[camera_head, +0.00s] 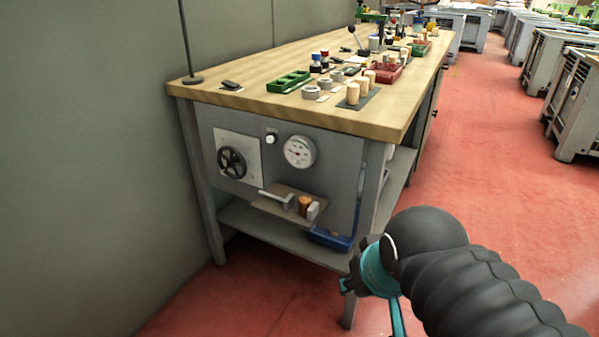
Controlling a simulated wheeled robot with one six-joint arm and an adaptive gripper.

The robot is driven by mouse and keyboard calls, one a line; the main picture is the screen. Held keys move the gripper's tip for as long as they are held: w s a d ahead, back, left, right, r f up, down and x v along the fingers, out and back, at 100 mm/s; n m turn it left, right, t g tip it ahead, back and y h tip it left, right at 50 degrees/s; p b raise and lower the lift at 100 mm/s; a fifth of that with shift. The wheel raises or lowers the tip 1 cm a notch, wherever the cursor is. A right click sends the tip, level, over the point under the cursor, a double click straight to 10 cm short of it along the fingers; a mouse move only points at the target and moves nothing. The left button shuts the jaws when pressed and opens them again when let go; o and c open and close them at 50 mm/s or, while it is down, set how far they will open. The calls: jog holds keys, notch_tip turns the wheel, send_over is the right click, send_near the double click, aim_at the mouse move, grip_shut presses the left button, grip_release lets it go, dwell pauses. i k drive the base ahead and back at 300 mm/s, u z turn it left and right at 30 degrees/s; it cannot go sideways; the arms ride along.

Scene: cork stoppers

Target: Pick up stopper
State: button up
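Several pale, cork-coloured cylinders that look like stoppers stand upright on a dark mat (372,96) near the right front of the wooden bench top. The nearest pale stopper (352,94) is at the mat's front end. A darker orange-brown cylinder (304,205) stands on a small shelf on the bench's end panel, beside a grey block (313,211). My gripper (370,295) is at the lower right, low in front of the bench and apart from all the stoppers. Its teal parts show beside my dark arm, but its fingertips are unclear. I see nothing held in it.
The bench top (300,115) carries a green tray (288,82), a red tray (385,72) and grey rings (311,92). A handwheel (232,162), a gauge (299,151) and a blue bin (330,239) are at its end. Red floor (490,160) is open to the right.

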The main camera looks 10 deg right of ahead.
aim_at(304, 201)
jog(key=u, duration=2.45)
jog(key=i, duration=1.4)
jog(key=z, duration=2.65)
